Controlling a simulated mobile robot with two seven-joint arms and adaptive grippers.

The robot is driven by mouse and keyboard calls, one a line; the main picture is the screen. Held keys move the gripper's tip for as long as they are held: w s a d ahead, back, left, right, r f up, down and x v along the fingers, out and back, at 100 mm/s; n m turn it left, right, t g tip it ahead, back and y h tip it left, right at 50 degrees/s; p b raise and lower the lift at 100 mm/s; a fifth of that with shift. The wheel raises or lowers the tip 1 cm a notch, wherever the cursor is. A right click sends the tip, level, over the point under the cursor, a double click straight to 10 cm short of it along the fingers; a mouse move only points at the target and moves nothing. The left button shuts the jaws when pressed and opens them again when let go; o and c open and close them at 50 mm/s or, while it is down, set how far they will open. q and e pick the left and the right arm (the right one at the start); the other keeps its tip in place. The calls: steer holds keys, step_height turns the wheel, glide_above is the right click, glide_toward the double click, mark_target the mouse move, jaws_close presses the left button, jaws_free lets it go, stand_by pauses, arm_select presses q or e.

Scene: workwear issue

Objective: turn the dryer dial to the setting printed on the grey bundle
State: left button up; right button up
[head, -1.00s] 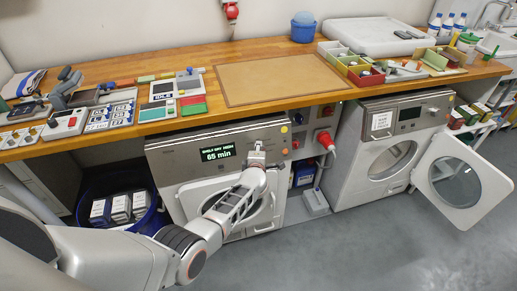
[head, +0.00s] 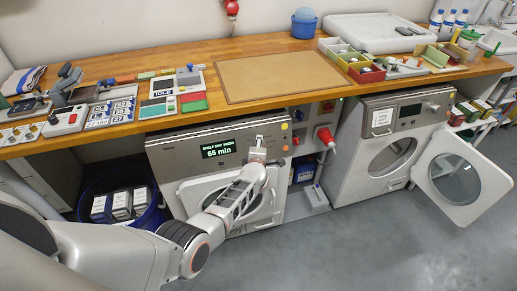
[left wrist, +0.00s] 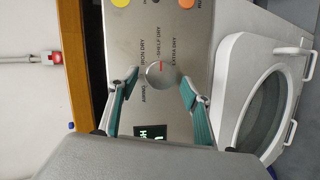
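The closed dryer (head: 180,158) under the bench has a lit display (head: 218,149) reading shelf dry, 65 min. Its round dial (left wrist: 160,74) shows in the left wrist view, its red mark toward the SHELF DRY label. Iron dry and extra dry labels flank it. My left gripper (left wrist: 160,84) is open, its teal fingers on either side of the dial with gaps showing; it also shows at the panel in the head view (head: 257,152). A folded grey cloth bundle (head: 24,79) lies at the bench's far left; no print is readable. My right gripper is out of view.
A second dryer (head: 352,148) at right has its door (head: 460,178) swung open. A blue bin (head: 152,218) with several packs stands left of the first dryer. The wooden bench (head: 230,63) overhangs the panel.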

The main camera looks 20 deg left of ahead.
arm_select(q)
step_height(320, 180, up, 10)
steer(key=shift+r, duration=0.1)
stand_by(0.8)
